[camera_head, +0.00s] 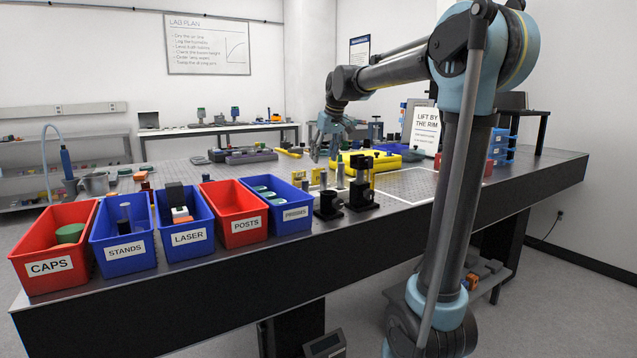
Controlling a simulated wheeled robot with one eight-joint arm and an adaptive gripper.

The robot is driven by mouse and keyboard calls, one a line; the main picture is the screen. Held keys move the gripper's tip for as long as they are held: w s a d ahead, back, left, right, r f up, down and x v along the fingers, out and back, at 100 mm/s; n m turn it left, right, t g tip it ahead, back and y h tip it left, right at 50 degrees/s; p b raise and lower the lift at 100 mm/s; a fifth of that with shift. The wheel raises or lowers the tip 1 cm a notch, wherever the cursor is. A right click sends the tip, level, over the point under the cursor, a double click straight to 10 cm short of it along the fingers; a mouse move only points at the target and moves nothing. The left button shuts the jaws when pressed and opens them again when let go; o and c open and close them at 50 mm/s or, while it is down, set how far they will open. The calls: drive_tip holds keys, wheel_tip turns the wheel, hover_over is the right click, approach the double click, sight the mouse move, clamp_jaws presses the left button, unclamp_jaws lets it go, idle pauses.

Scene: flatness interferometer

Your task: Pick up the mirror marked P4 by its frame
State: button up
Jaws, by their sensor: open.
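My gripper (326,148) hangs over the optical bench (405,186), fingers pointing down, open with nothing seen between them. It is above the area with small yellow and grey mounts, left of the large yellow fixture (385,162). Small parts stand on the bench below and around the fingers. No P4 mark is readable in this view, so I cannot tell which part is the mirror or whether it is hidden. Two black mounts (361,194) stand at the bench's front edge, nearer than my gripper.
Red and blue bins line the front left edge, labelled CAPS (48,266), STANDS (124,250), LASER (188,236), POSTS (246,224) and PRISMS (296,214). A "LIFT BY THE RIM" sign (425,128) stands at the back right. A bare patch lies right of the black mounts.

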sight(319, 169)
drive_tip(key=shift+a+x, duration=0.2)
drive_tip(key=shift+x, duration=4.15)
drive_tip(key=shift+s, duration=0.15)
drive_tip(key=c, duration=0.9)
